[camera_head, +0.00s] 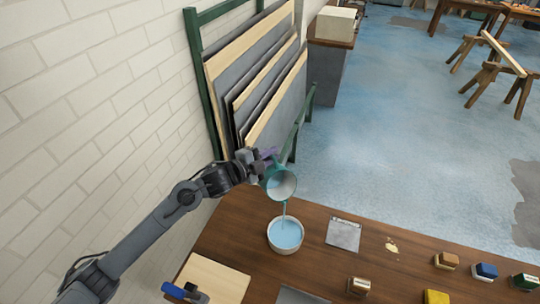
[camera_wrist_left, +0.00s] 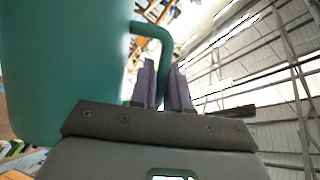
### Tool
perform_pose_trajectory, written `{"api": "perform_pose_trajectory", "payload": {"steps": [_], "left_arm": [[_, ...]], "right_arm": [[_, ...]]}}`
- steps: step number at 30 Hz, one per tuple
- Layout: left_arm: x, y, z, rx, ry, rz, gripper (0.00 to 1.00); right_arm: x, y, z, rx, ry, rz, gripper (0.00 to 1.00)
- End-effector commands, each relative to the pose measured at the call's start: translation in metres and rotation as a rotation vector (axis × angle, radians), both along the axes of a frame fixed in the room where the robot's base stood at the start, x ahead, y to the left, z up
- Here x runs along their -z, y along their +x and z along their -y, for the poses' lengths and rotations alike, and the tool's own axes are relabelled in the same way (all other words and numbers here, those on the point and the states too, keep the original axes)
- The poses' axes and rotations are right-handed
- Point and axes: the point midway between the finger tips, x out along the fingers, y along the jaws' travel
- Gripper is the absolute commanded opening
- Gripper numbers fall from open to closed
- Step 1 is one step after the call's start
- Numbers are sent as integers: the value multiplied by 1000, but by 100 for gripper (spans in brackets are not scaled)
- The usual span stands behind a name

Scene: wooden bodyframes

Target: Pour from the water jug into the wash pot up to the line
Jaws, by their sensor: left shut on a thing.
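The water jug (camera_head: 281,185) is green with a pale inside. It is tilted in the air above the wash pot, and a thin stream runs down from it into the pot. The wash pot (camera_head: 285,249) is a white round bowl on the wooden table, with light blue water inside. Its line cannot be made out. My left gripper (camera_head: 264,158) is shut on the jug's handle. In the left wrist view the green jug body (camera_wrist_left: 65,60) fills the left side, and the handle (camera_wrist_left: 160,42) runs to the purple fingers (camera_wrist_left: 165,90). My right gripper is not in view.
A grey square plate (camera_head: 343,234) lies right of the pot. A light board (camera_head: 213,279) and a blue-handled tool (camera_head: 184,292) lie at front left. Several small blocks, including a blue-topped one (camera_head: 484,271), stand at right. A rack of panels (camera_head: 255,75) stands behind.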

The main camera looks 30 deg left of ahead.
Motion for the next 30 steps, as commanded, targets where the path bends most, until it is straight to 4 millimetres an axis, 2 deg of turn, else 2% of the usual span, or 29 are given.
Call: {"api": "perform_pose_trajectory", "payload": {"steps": [6,13,16,23,30], "left_arm": [[-17,1,-1,-2,-72,-51,0],[-26,1,-1,-2,-205,-153,0],[-26,1,0,0,-247,-186,0],[-25,1,0,0,-289,-219,0],[-37,1,-1,0,-370,-281,0]], "right_arm": [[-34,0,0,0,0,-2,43],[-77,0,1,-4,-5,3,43],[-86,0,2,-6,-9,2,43],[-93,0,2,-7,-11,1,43],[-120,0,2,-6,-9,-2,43]]}}
